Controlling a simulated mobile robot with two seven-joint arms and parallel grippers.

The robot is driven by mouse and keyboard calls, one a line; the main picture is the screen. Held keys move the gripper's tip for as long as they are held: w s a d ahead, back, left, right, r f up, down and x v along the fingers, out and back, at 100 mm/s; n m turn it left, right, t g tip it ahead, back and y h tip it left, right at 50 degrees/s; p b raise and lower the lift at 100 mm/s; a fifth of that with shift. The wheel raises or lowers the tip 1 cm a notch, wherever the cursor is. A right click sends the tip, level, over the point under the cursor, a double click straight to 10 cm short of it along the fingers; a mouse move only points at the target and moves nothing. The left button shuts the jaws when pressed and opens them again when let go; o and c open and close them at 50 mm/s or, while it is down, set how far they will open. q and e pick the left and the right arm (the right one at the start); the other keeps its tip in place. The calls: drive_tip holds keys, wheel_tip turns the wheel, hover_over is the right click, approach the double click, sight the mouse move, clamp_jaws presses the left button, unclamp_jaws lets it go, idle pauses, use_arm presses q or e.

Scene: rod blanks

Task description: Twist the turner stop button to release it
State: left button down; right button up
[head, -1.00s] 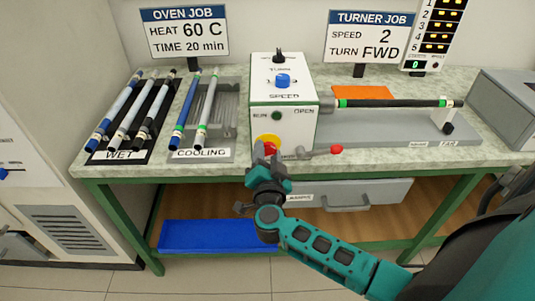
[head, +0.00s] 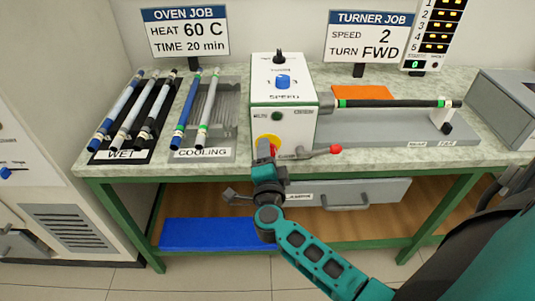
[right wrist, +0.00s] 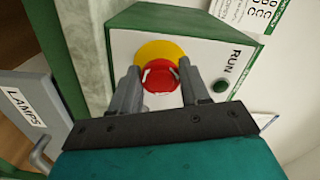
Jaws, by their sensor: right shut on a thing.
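The turner stop button is a red knob (right wrist: 161,77) on a yellow disc (right wrist: 160,48), low on the front of the white and green turner control box (head: 284,80). My right gripper (head: 267,148) is at the button, with its arm coming in from the lower right. In the right wrist view one finger lies on each side of the red knob, and the gripper is shut on it. In the head view the gripper hides most of the knob, and part of the yellow disc (head: 263,139) shows above it. My left gripper is not in view.
A lever with a red end (head: 335,149) sticks out just right of my gripper. A dark rod (head: 390,103) lies in the turner at right. Several rods lie in the wet and cooling racks (head: 228,110) at left. A drawer (head: 350,194) is below the bench top.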

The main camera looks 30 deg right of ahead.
drive_tip(key=shift+w+d+r+m, duration=0.1)
drive_tip(key=shift+r+m, duration=0.1)
drive_tip(key=shift+m, duration=0.4)
drive_tip(key=o, duration=0.6)
drive_tip(key=shift+o, duration=1.3)
drive_tip(key=shift+w, duration=0.1)
drive_tip(key=shift+o, duration=1)
drive_tip(key=shift+f, duration=0.1)
